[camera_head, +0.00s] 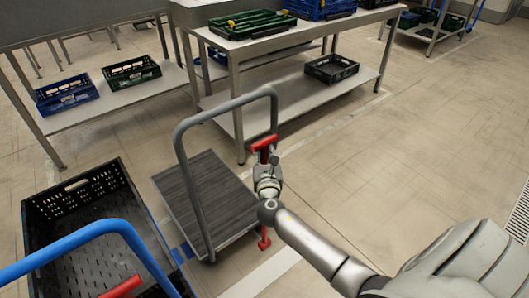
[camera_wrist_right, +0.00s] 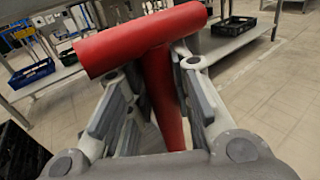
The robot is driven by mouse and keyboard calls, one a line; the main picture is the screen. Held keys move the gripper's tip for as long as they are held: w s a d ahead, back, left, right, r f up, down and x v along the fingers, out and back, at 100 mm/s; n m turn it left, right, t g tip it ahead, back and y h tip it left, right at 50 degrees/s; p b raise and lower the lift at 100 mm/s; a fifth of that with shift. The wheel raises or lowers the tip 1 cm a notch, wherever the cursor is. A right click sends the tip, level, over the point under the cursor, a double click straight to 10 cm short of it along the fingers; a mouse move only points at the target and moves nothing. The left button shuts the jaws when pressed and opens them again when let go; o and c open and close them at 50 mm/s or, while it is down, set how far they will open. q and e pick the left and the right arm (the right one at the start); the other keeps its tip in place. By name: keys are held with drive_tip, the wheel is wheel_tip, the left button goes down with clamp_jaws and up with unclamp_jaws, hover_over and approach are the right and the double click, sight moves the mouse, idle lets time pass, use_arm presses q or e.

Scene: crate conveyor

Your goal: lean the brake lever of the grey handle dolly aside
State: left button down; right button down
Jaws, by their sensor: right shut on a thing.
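The grey handle dolly (camera_head: 208,196) stands in the middle of the head view, with a dark flat deck and a bent grey handle (camera_head: 222,104). Its red brake lever (camera_head: 264,143) has a T-shaped top and stands at the handle's right side. My right gripper (camera_head: 267,172) is at the lever, just below the T top. In the right wrist view the gripper (camera_wrist_right: 160,112) has its fingers on both sides of the red stem, shut on it, with the red crossbar (camera_wrist_right: 140,40) above the fingers. My left gripper is not in view.
A blue handle (camera_head: 90,232) with a black crate (camera_head: 85,190) is at the lower left. Metal tables (camera_head: 240,95) with green, blue and black crates stand behind the dolly. The floor to the right is clear.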

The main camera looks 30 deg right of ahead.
drive_tip(key=shift+a, duration=0.1)
